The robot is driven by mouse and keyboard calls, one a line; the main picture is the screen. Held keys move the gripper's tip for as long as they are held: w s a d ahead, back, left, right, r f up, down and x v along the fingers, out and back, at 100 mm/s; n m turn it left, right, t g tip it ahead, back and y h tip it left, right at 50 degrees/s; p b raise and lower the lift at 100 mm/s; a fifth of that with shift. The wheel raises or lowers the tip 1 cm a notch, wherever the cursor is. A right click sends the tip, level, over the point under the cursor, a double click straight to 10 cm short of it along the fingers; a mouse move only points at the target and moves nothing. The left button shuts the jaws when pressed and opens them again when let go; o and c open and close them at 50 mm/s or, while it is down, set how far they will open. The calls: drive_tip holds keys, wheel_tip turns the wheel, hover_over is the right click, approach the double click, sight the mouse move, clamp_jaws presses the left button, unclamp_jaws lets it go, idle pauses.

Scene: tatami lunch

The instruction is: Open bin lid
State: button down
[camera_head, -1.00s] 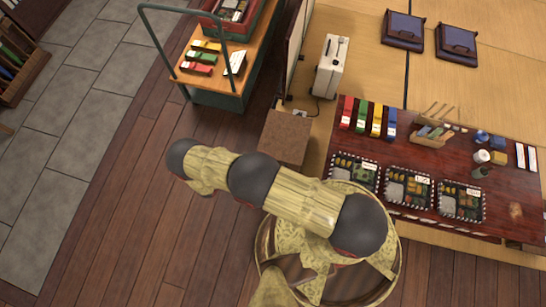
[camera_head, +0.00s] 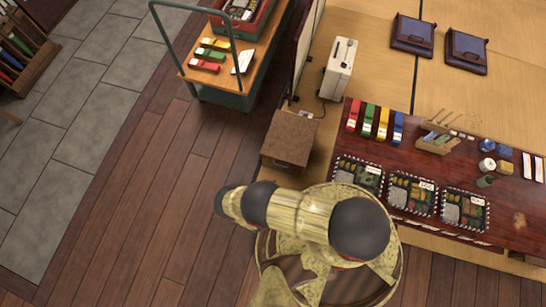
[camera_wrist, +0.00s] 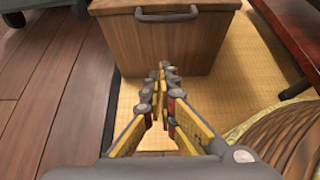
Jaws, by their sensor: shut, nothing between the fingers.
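The bin is a brown wooden box (camera_head: 289,138) on the floor at the edge of the tatami, left of the low table. Its lid is closed. In the wrist view the bin (camera_wrist: 170,48) stands ahead, with a dark handle (camera_wrist: 167,13) on the upper edge of its front. My gripper (camera_wrist: 163,72) is shut and empty, with its fingertips in front of the bin's front face and below the handle. Whether the tips touch the bin I cannot tell. In the head view my arm hides the gripper.
The low dark-red table (camera_head: 440,154) with lunch boxes (camera_head: 410,193) stands to the right of the bin. A green-framed cart (camera_head: 222,93) is behind it on the left. A white case (camera_head: 340,68) stands behind the bin. The plank floor (camera_head: 150,200) at left is clear.

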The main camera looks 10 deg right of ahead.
drive_tip(key=b+x, duration=0.3)
drive_tip(key=x, duration=0.6)
drive_tip(key=r, duration=0.2)
drive_tip(key=r+p, duration=0.1)
drive_tip(key=r, duration=0.1)
drive_tip(key=shift+w+d+r, duration=0.1)
drive_tip(key=shift+d, duration=0.1)
drive_tip(key=shift+r+p, duration=0.1)
drive_tip(key=shift+p, duration=0.2)
